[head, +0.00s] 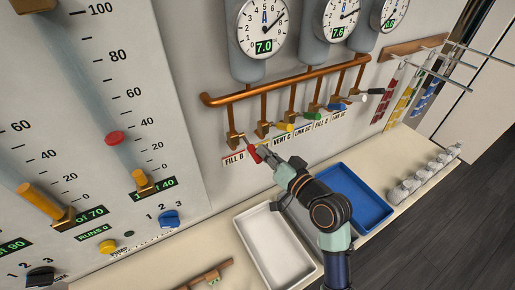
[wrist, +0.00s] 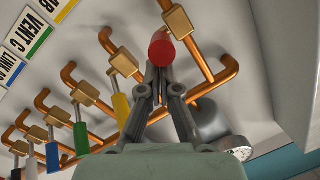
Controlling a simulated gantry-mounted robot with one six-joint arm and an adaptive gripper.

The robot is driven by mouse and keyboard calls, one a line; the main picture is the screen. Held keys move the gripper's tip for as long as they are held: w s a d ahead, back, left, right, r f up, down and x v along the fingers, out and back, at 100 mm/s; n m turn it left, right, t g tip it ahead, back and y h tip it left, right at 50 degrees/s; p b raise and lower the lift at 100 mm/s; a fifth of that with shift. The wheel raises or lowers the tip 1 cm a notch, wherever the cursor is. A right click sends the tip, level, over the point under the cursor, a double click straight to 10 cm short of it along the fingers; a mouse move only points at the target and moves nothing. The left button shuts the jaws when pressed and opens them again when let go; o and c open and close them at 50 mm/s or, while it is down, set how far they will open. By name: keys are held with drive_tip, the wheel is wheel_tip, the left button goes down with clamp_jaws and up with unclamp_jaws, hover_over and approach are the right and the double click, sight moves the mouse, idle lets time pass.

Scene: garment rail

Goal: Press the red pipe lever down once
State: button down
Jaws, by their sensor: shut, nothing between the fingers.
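The red pipe lever (head: 254,154) is the leftmost of a row of coloured levers on the copper pipework, above the "FILL B" label. In the wrist view the red lever (wrist: 161,48) points toward the camera, with its round end just beyond my fingertips. My gripper (head: 265,154) is shut and empty, close beside the red lever in the head view. In the wrist view the closed fingertips (wrist: 157,72) overlap the lower edge of the red end; whether they touch it I cannot tell.
Yellow (head: 285,127), green (head: 314,107), blue (head: 337,107) and other levers sit to the right along the pipe (head: 290,85). A white tray (head: 247,240) and a blue tray (head: 383,222) lie on the counter below. Gauges (head: 262,32) hang above.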

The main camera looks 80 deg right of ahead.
drive_tip(key=s+a+r+p, duration=0.1)
drive_tip(key=s+a+r, duration=0.2)
drive_tip(key=s, duration=0.6)
drive_tip(key=a, duration=0.2)
drive_tip(key=shift+s+a+t+p, duration=0.3)
drive_tip(key=shift+p, duration=0.05)
drive_tip(key=shift+r, duration=0.1)
idle(0.4)
